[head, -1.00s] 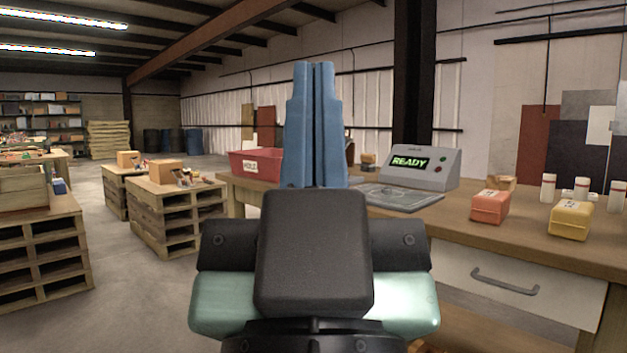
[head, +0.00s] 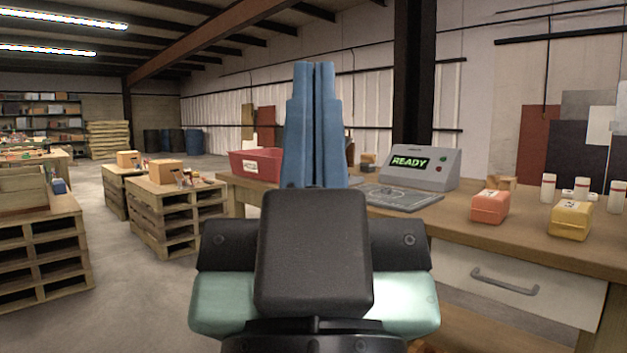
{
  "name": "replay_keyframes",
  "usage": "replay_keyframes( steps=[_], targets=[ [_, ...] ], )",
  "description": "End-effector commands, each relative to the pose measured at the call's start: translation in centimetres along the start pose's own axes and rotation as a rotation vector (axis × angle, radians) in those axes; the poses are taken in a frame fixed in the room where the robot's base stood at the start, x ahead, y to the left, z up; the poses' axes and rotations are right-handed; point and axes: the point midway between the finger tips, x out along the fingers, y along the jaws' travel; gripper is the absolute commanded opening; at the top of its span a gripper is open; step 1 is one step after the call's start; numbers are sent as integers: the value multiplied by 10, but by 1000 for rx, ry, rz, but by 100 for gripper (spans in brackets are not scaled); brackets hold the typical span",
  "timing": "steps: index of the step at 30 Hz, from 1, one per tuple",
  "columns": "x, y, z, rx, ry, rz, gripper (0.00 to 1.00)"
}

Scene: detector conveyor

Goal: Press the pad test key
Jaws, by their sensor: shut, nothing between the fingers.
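A grey detector console (head: 428,168) stands on the wooden bench, with a green lit screen (head: 408,161) reading READY. A green button (head: 441,158) and a red button (head: 438,169) sit right of the screen. A flat grey pad (head: 405,197) lies in front of the console, its left part hidden behind my gripper. I cannot make out which key is the pad test key. My gripper (head: 315,66) has blue fingers, pointing up in the picture, pressed together and empty. It appears in front of the bench, left of the pad, with no visible contact.
On the bench (head: 460,227) stand a red bin (head: 252,164) at left, an orange box (head: 490,206), a yellow box (head: 570,219) and several white bottles (head: 547,187) at right. Pallet stacks with a cardboard box (head: 166,171) stand left. Open floor (head: 140,300) lies between them.

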Motion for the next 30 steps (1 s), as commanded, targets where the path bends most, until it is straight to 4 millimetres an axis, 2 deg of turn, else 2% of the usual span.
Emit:
replay_keyframes(
  steps=[8,14,30],
  targets=[
    [4,0,-4,0,0,0,0],
    [30,0,-28,0,0,0,0],
    [162,0,-154,1,0,-1,0]
  ],
)
